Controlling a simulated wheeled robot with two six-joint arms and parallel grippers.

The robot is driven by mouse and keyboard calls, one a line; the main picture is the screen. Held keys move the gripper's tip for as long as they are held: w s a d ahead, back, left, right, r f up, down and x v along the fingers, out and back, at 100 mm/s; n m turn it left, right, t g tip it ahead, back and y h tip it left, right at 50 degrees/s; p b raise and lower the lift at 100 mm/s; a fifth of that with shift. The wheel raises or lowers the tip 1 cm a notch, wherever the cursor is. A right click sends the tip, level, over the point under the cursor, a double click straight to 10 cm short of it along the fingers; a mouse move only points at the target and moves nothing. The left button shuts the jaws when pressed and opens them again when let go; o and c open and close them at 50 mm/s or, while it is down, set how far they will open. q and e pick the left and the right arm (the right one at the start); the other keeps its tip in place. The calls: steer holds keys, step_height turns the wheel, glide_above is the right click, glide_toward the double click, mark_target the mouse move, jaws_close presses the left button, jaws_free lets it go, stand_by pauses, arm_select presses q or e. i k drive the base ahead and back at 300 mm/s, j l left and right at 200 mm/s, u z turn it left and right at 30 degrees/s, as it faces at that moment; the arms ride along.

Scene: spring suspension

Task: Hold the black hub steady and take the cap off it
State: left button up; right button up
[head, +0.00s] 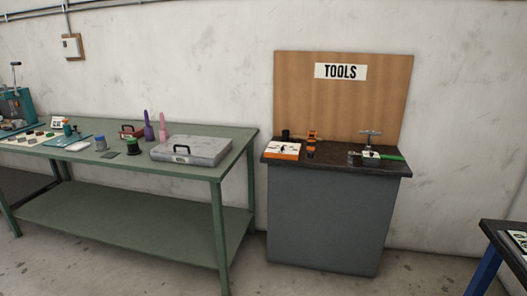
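Neither of my grippers is in the head view. I cannot clearly identify the black hub or its cap at this distance. A small dark round piece with green on it (133,147) stands on the green table (215,172). A small black cylinder (286,134) stands at the back left of the tool cabinet's dark top (340,168). I cannot tell whether either one is the hub.
A grey case (192,150) lies on the green table's right part, with two purple and pink upright tools (162,127) behind it. The cabinet top holds an orange-white box (283,151) and a T-handled tool (370,138). Bare floor (245,275) shows in front.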

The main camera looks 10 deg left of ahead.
mark_target(133, 150)
steer(key=i+j+u, duration=0.2)
steer(key=i+u, duration=0.15)
steer(key=i, duration=0.15)
steer(key=i+u, duration=0.3)
steer(key=i, duration=0.2)
steer(key=i+u, duration=0.35)
steer(key=i, duration=0.2)
